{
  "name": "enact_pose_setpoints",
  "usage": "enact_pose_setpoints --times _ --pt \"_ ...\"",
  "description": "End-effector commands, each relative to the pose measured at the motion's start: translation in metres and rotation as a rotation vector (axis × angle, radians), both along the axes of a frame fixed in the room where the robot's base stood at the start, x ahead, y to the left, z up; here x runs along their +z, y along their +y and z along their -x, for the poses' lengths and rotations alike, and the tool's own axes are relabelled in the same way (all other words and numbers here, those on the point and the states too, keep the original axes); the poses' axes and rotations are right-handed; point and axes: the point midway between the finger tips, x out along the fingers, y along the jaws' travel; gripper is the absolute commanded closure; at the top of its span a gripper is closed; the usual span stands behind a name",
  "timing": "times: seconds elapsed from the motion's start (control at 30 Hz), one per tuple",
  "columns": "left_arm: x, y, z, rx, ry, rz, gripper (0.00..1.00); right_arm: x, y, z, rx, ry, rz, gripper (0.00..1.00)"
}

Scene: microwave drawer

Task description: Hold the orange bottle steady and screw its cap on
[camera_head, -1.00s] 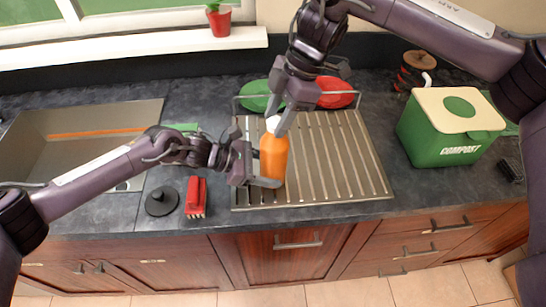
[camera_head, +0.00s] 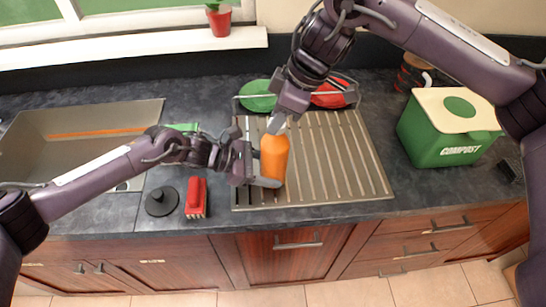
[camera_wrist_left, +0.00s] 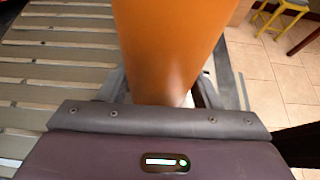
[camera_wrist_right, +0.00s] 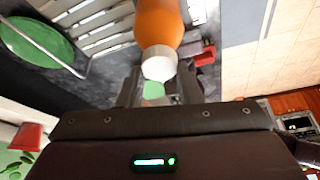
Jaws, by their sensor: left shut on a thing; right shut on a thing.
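The orange bottle (camera_head: 274,158) stands upright on the ribbed drying rack. My left gripper (camera_head: 268,182) is shut on its lower body; the left wrist view shows the bottle (camera_wrist_left: 168,40) large between the fingers (camera_wrist_left: 160,95). My right gripper (camera_head: 277,124) comes down from above and is shut at the bottle's top. In the right wrist view the white cap (camera_wrist_right: 159,63) sits at the bottle's neck, at the fingertips (camera_wrist_right: 160,88). The fingers hide part of the cap, so I cannot tell how tightly it is seated.
The metal drying rack (camera_head: 345,165) lies under the bottle, with a green plate (camera_head: 258,96) and a red plate (camera_head: 330,95) behind. A red brush (camera_head: 196,195) and black sink plug (camera_head: 161,201) lie left. A green compost bin (camera_head: 445,140) stands right.

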Motion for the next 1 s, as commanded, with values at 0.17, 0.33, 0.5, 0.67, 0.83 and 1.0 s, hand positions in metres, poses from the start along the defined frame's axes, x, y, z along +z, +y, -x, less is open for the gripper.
enact_pose_setpoints --times 0.17,0.33,0.5,0.67,0.83,1.0 --pt "-0.0008 0.0023 -0.0020 0.008 0.004 -0.003 0.83 -0.0011 -0.0007 0.0011 -0.197 0.000 0.004 0.96" --pt "-0.0007 0.0022 -0.0019 0.008 0.004 -0.003 0.83 -0.0010 -0.0009 0.0007 -0.272 0.000 0.004 0.96" --pt "-0.0006 0.0022 -0.0018 0.007 0.003 -0.003 0.83 -0.0001 -0.0006 0.0007 -0.448 -0.004 0.005 0.96" --pt "-0.0007 0.0020 -0.0015 0.006 0.003 -0.002 0.83 -0.0002 -0.0009 0.0002 -0.608 -0.004 0.006 0.96" --pt "-0.0006 0.0018 -0.0012 0.006 0.004 -0.002 0.83 -0.0002 -0.0012 -0.0001 -0.677 -0.004 0.005 0.96" --pt "-0.0007 0.0017 -0.0009 0.004 0.003 -0.002 0.83 0.0008 -0.0011 -0.0006 -0.853 -0.009 0.005 0.96"
